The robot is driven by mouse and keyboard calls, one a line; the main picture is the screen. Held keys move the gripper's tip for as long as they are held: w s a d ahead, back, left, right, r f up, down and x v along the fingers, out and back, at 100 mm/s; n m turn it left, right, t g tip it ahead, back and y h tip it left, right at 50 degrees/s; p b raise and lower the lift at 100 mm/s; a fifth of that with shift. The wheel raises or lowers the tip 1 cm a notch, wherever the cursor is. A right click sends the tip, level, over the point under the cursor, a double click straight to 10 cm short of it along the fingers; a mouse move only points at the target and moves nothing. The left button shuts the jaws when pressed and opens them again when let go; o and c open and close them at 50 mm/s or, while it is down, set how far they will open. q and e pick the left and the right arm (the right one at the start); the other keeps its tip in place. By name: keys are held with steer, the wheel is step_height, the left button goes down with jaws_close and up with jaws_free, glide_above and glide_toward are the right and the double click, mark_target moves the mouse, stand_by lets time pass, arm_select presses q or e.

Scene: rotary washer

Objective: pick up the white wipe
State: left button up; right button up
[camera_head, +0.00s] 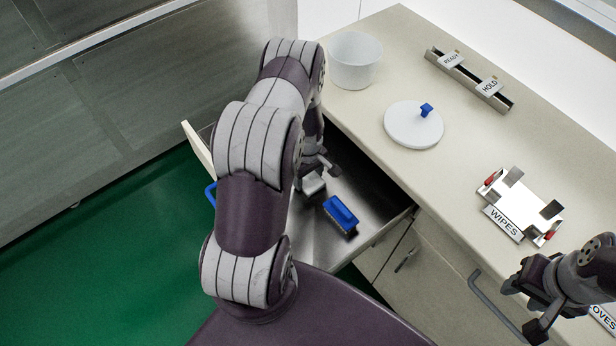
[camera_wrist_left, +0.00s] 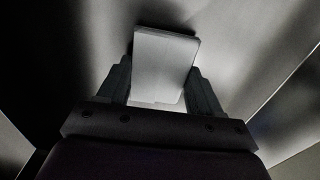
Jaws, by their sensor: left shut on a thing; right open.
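The white wipe (camera_wrist_left: 163,65) is a pale, flat rectangular piece in the left wrist view. My left gripper (camera_wrist_left: 163,88) is shut on it, with one finger against each side. In the head view my left gripper (camera_head: 318,175) is inside the open metal drawer (camera_head: 318,238), partly hidden by my arm; only a small pale part shows by its fingers. I cannot tell whether the wipe touches the drawer floor. My right gripper (camera_head: 522,306) is open and empty at the lower right, by the counter's front edge.
A blue brush (camera_head: 341,215) lies in the drawer, right of my left gripper. On the counter (camera_head: 440,185) stand a white tub (camera_head: 354,60), a round lid (camera_head: 413,125) with a blue knob, a WIPES holder (camera_head: 522,204) and a READY/HOLD rack (camera_head: 468,79). The middle of the counter is clear.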

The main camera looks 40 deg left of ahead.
mark_target(309, 180)
arm_select(q)
steer(key=r, duration=0.3)
steer(key=r+b, duration=0.1)
steer(key=shift+s+d+r, duration=0.15)
steer(key=shift+d+r, duration=0.05)
steer(key=shift+d, duration=0.1)
steer(key=s+d+r, duration=0.6)
steer(key=d, duration=0.2)
steer(key=shift+s+d+r+b, duration=0.25)
steer(key=shift+s+d+b, duration=0.05)
steer(key=shift+s+d, duration=0.05)
